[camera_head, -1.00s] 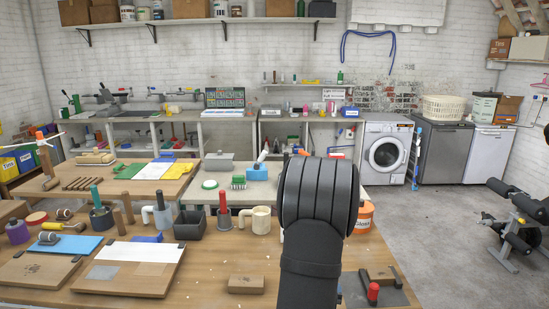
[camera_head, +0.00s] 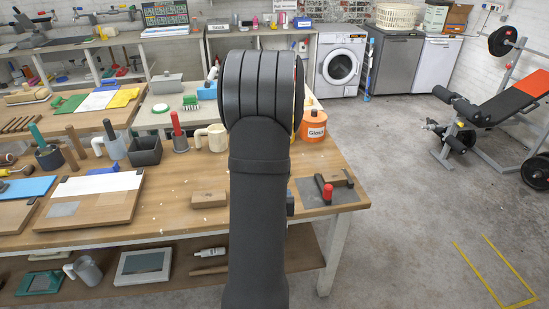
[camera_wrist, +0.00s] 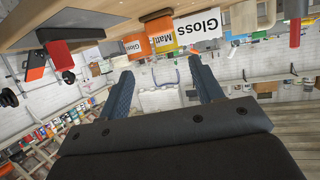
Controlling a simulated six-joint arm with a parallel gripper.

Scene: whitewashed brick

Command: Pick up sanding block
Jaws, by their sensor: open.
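A small tan wooden block (camera_head: 209,199), which looks like the sanding block, lies flat on the front workbench (camera_head: 170,222) in the head view, just left of my arm. A second brown wooden piece (camera_head: 337,178) lies on a grey sheet at the bench's right end, beside a red-knobbed tool; its exact kind is unclear. My gripper (camera_wrist: 163,82) shows in the wrist view with its two dark fingers spread and nothing between them. My arm hides it in the head view. I cannot make out the tan block in the wrist view.
An orange Gloss tin (camera_head: 313,126) stands behind the grey sheet (camera_head: 310,196). A dark square pot (camera_head: 145,150), a cream mug (camera_head: 214,138) and a wooden board (camera_head: 105,205) are left of my arm. Bare bench surrounds the tan block.

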